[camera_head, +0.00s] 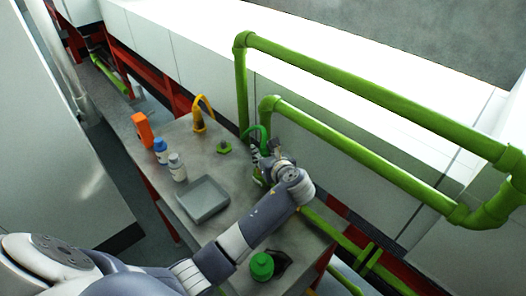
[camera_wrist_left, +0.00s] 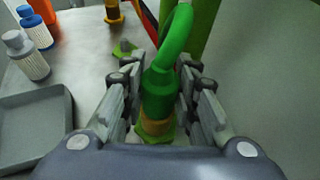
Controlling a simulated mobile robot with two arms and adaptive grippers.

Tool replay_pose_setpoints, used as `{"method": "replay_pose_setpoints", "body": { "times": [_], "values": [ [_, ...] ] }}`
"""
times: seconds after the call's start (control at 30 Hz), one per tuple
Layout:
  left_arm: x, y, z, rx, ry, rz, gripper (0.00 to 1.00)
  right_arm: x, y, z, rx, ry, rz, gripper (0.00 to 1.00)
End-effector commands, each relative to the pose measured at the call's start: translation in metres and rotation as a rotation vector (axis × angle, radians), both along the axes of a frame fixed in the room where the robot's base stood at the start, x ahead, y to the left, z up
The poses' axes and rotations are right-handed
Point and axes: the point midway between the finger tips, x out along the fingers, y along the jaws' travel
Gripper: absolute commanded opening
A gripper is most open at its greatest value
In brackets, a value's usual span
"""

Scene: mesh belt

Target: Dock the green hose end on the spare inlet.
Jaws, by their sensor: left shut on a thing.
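The green hose end (camera_wrist_left: 160,88) is upright between the fingers of my left gripper (camera_wrist_left: 158,92), which is shut on it. An orange-brown collar (camera_wrist_left: 157,127) and a green base (camera_wrist_left: 166,136) show directly below it; whether it is seated there I cannot tell. Its green hose (camera_head: 256,130) arches up from the grip. In the head view my left gripper (camera_head: 268,164) mostly hides the hose end. A separate low green fitting with a short grey post (camera_head: 224,148) stands empty on the table to the left; it also shows in the wrist view (camera_wrist_left: 123,48). My right gripper is out of view.
A green-capped item (camera_head: 262,266) is at the near end. Green pipes (camera_head: 350,155) run behind.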

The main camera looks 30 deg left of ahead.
Motion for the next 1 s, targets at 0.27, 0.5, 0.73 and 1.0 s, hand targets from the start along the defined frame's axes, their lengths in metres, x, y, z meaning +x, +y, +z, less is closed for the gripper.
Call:
{"method": "replay_pose_setpoints", "body": {
  "times": [0.27,0.5,0.73,1.0],
  "values": [
    [0.0,0.0,0.0,0.0,-0.001,-0.001,0.36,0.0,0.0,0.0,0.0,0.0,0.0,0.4],
    [-0.003,-0.004,0.004,0.0,0.002,-0.001,0.36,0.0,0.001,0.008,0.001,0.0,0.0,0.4],
    [-0.015,-0.017,0.012,0.0,0.002,-0.002,0.36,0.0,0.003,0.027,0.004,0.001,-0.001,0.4],
    [-0.028,-0.032,0.02,0.0,0.002,-0.002,0.36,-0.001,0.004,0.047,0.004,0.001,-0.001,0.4]
  ]
}}
